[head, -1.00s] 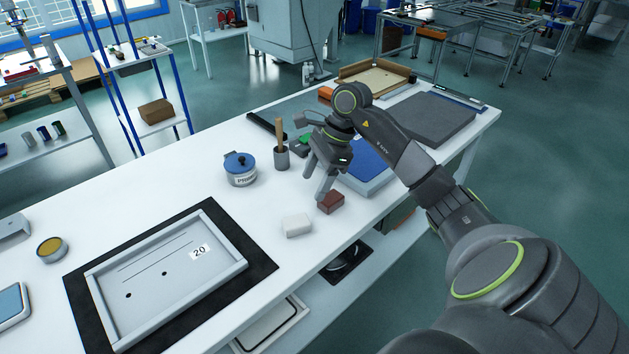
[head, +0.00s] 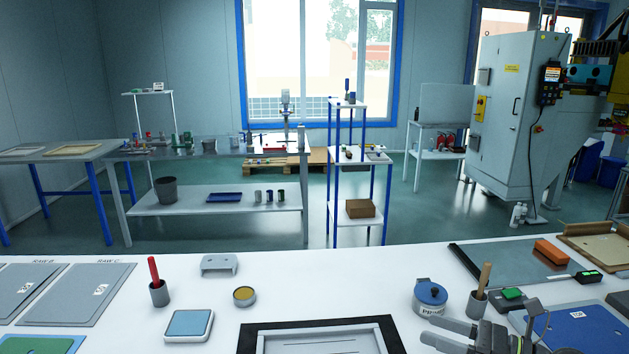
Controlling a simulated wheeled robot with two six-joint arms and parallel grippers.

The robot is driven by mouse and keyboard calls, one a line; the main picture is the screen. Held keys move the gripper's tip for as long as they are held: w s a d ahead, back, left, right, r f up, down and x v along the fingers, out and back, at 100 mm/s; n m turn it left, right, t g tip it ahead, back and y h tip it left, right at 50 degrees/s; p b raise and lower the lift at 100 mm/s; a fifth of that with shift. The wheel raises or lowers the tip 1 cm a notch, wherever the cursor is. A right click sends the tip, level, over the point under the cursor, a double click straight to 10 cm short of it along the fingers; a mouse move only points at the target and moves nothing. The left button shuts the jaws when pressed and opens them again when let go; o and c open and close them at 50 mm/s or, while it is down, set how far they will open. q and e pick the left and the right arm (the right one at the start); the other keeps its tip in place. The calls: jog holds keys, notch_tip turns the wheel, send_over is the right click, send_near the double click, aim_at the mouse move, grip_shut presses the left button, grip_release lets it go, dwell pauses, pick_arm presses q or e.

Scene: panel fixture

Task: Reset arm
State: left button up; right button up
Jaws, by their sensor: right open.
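My right gripper (head: 430,331) is at the bottom right of the head view, its fingers pointing left and open, with nothing seen between them. It appears in front of the blue-lidded primer pot (head: 430,297) and the brush cup (head: 474,305); its height above the table cannot be told. The rest of my right arm is mostly cut off by the lower edge. My left gripper is not in view. The grey panel fixture (head: 322,341) on its black mat (head: 247,342) shows only its far part at the bottom centre.
On the white table (head: 345,285) stand a yellow tin (head: 244,296), a light-blue pad (head: 189,325), a grey bracket (head: 219,265) and a cup with a red-handled tool (head: 159,293). Grey raw panels (head: 85,293) lie left. A blue panel (head: 578,330) lies right of the gripper. The table's middle back is clear.

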jog(key=s+d+r+m+t+h, duration=0.1)
jog(key=d+m+t+h, duration=0.25)
jog(key=m+t, duration=0.45)
jog(key=s+d+r+m+t+h, duration=0.1)
jog(key=d+r+m+t+h, duration=0.25)
jog(key=m, duration=0.75)
jog(key=s+d+f+m+g+h, duration=0.3)
jog(key=d+f+m+h, duration=0.1)
jog(key=f+m+h, duration=0.4)
jog(key=s+d+f+m+g+h, duration=0.35)
jog(key=f+m+h, duration=0.25)
jog(key=m, duration=0.4)
jog(key=s+a+f+m+g+y, duration=0.25)
jog(key=s+f+m+g, duration=0.2)
jog(key=s+f, duration=0.4)
jog(key=s+a+f+m+g+y, duration=0.2)
jog(key=s+a+f+m+g, duration=0.3)
jog(key=s, duration=0.7)
notch_tip(320, 180, down, 26)
jog(key=d+n+g, duration=0.2)
jog(key=d+g, duration=0.1)
jog(key=s+a+f, duration=0.1)
jog(key=s+f, duration=1.3)
jog(key=s, duration=0.1)
jog(key=shift+a+f+g, duration=0.15)
jog(key=shift+a+g, duration=0.15)
jog(key=shift+g, duration=0.05)
jog(key=shift+y, duration=0.25)
